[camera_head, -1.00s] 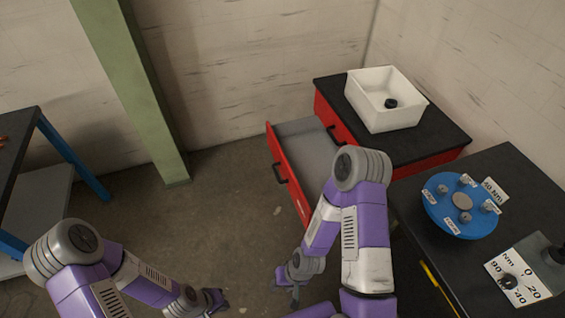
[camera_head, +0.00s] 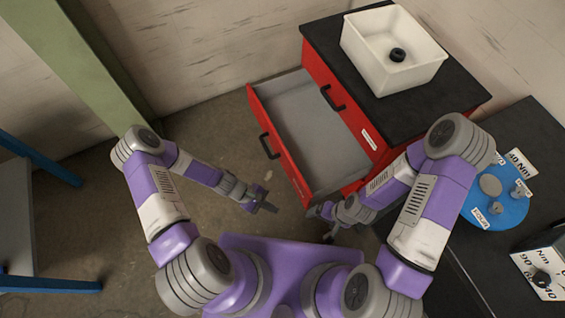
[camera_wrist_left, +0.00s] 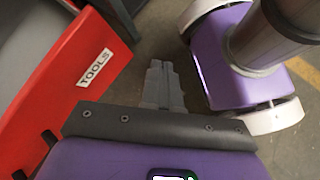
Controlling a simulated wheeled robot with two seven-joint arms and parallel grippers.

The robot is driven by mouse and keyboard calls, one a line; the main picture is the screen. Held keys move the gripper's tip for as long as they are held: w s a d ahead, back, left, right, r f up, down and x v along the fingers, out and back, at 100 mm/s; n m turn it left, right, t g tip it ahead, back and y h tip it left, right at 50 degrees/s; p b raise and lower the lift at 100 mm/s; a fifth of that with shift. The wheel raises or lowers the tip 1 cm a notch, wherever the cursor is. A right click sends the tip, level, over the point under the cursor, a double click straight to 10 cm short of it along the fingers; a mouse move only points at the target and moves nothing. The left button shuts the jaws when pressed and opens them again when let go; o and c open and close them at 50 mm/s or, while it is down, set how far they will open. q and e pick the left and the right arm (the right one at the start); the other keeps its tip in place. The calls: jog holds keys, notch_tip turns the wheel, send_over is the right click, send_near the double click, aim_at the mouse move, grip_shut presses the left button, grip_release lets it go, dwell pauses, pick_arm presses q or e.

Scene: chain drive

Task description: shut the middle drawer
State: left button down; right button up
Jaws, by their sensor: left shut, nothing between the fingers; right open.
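The red cabinet (camera_head: 315,68) has one drawer (camera_head: 262,118) pulled out toward the left. Its grey inside (camera_head: 318,140) looks empty, and a black handle (camera_head: 268,146) is on its red front. A closed drawer with a handle (camera_head: 333,97) is above it. My left gripper (camera_head: 268,207) is shut and empty, just outside the open drawer's front near its near end. The left wrist view shows its fingers (camera_wrist_left: 164,88) to the right of a red front (camera_wrist_left: 75,75) labelled TOOLS, apparently apart from it. My right gripper (camera_head: 322,224) is open near the drawer's near corner.
A white bin (camera_head: 385,75) stands on the cabinet's black top. At the right is a dark bench (camera_head: 490,262) with a blue disc (camera_head: 500,208) and a gauge box (camera_head: 543,268). A green post (camera_head: 75,65) and blue table legs (camera_head: 40,157) are at left.

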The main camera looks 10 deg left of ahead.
pick_arm(q)
jog(key=w+a+f+n+t+h+b, duration=0.2)
jog(key=w+a+f+n+t+h, duration=0.15)
jog(key=w+n, duration=0.25)
jog(key=n+t+h+b, duration=0.2)
jog(key=n+t, duration=0.5)
jog(key=t, duration=0.1)
send_near(286, 158)
jog(key=b+x, duration=0.1)
jog(key=x, duration=0.5)
jog(key=shift+d+r, duration=0.1)
jog(key=shift+d, duration=0.35)
pick_arm(e)
notch_tip(286, 158, down, 6)
jog(key=shift+f, duration=0.15)
pick_arm(q)
jog(key=shift+w, duration=0.1)
